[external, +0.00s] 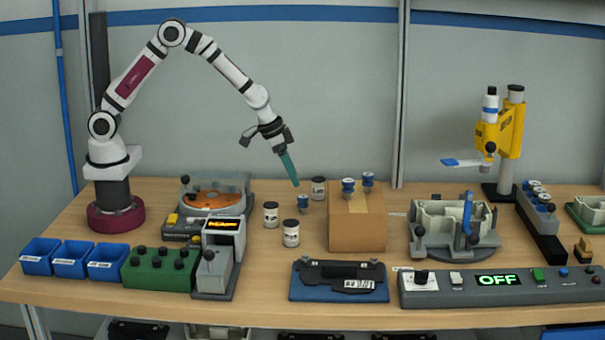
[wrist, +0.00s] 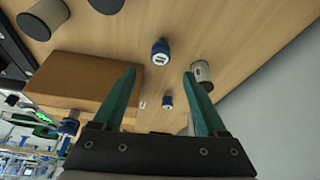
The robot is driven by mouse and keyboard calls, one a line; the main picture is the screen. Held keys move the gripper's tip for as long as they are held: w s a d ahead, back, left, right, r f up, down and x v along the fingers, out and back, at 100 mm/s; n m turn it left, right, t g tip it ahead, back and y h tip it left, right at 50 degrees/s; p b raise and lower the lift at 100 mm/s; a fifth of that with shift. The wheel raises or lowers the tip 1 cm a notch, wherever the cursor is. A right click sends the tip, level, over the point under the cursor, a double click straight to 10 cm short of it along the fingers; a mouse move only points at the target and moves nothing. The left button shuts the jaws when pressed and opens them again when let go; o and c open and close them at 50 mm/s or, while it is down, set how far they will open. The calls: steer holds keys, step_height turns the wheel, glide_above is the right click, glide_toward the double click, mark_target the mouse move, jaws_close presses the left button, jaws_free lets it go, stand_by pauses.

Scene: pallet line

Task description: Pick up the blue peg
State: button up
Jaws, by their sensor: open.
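A blue peg (external: 303,203) with a pale band stands upright on the wooden table, left of a cardboard box. Two more blue-topped pegs, one nearer (external: 348,187) and one farther (external: 368,180), stand on top of the box. My gripper (external: 296,184) points down, just above and slightly left of the table peg. In the wrist view its two green fingers (wrist: 159,73) are spread with nothing held between them. A blue peg (wrist: 160,52) shows in the gap, beyond the fingertips. Smaller blue pegs also show there, one between the fingers (wrist: 167,102) and one at the lower left (wrist: 69,126).
The cardboard box (external: 356,228) stands close right of the table peg. White dark-topped jars stand around the peg: one behind (external: 318,188), one left (external: 271,215), one in front (external: 291,233). A fixture with an orange disc (external: 211,200) is farther left.

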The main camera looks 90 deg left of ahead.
mark_target(303, 197)
steer(key=x, duration=0.8)
steer(key=shift+f, duration=0.15)
jaws_close()
